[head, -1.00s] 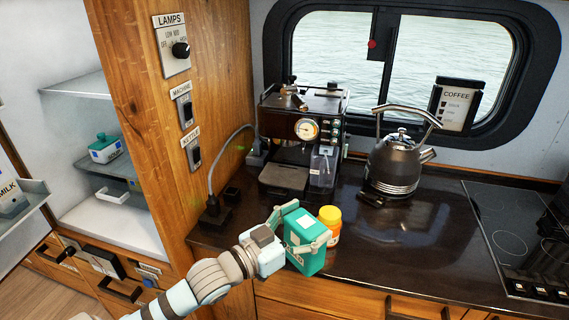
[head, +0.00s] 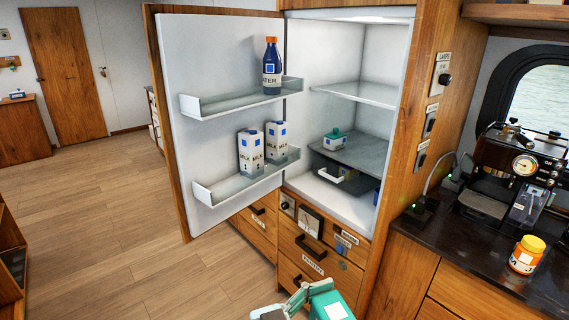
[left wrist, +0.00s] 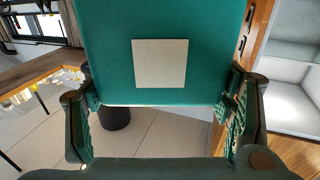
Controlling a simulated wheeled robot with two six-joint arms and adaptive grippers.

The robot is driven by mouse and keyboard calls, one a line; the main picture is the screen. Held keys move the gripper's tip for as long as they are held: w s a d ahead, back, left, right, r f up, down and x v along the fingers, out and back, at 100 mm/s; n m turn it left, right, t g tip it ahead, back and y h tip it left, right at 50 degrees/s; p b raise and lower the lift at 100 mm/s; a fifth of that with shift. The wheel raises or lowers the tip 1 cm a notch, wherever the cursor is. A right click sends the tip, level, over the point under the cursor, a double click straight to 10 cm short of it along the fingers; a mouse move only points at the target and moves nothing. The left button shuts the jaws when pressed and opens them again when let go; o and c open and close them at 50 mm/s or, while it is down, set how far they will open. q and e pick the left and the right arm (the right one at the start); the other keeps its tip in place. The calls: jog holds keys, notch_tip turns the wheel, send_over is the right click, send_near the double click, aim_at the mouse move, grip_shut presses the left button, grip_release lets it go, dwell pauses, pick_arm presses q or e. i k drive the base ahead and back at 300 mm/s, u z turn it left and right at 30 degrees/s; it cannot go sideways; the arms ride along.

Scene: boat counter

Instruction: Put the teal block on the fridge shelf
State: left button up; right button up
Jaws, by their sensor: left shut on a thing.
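The teal block (left wrist: 160,75), with a pale square label, fills the top of the left wrist view. My left gripper (left wrist: 160,115) is shut on it, one finger at each side. In the head view the teal block (head: 330,302) and my left gripper (head: 298,302) show at the bottom edge, partly cut off, in front of the drawers. The fridge stands open, with an upper glass shelf (head: 360,94) that looks empty. A lower shelf (head: 365,152) holds a teal-lidded white container (head: 335,139). My right gripper is not in view.
The open fridge door (head: 225,60) stands to the left, with a water bottle (head: 272,62) and two milk cartons (head: 251,150) in its racks. An orange jar (head: 527,254) and a coffee machine (head: 515,165) stand on the counter.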

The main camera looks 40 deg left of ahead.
aim_at(365, 95)
jog(key=u, duration=0.85)
jog(key=i, duration=1.1)
jog(key=z, duration=0.4)
